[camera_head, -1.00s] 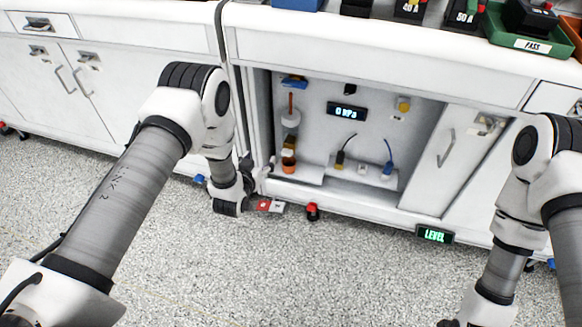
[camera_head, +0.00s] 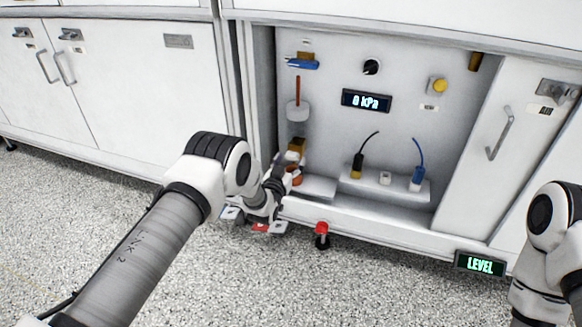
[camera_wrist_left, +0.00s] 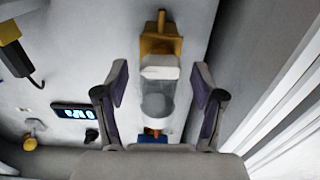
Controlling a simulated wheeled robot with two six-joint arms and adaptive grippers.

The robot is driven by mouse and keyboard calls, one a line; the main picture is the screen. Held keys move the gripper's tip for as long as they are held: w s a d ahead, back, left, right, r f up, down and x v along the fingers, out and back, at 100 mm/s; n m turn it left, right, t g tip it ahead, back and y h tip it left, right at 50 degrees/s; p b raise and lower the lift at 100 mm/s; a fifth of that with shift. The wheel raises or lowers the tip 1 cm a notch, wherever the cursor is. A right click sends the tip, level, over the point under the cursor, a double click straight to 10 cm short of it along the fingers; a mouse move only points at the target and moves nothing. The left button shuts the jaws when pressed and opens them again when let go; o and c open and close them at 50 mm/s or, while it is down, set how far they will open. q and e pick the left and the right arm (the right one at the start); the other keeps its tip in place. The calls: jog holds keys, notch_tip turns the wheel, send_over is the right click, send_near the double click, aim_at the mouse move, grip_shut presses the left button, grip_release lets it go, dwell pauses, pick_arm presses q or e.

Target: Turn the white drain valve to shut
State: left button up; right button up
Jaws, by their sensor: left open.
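In the left wrist view, which appears upside down, a white block-like piece (camera_wrist_left: 160,72), which looks like the drain valve, sits between a brass fitting (camera_wrist_left: 160,45) and a clear grey bowl (camera_wrist_left: 157,104). My left gripper (camera_wrist_left: 161,84) is open, one finger on each side of this column, with nothing visibly gripped. In the head view my left gripper (camera_head: 283,172) is inside the open cabinet bay at its left, beside the brass fitting (camera_head: 296,146) and an orange cup (camera_head: 294,176). The white piece is hard to make out there. My right gripper is out of view.
A blue-handled valve (camera_head: 302,64) and a white-grey bowl (camera_head: 298,111) hang above on the bay's back wall. A display (camera_head: 366,100) reads 0 kPa. Two cabled plugs stand on a shelf (camera_head: 350,188). A red-topped item (camera_head: 322,232) and a LEVEL sign (camera_head: 480,264) are in front.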

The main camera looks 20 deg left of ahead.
pick_arm(q)
jog(key=shift+w+f, duration=0.1)
jog(key=shift+w, duration=0.65)
jog(key=c, duration=1.1)
jog(key=shift+c, duration=0.2)
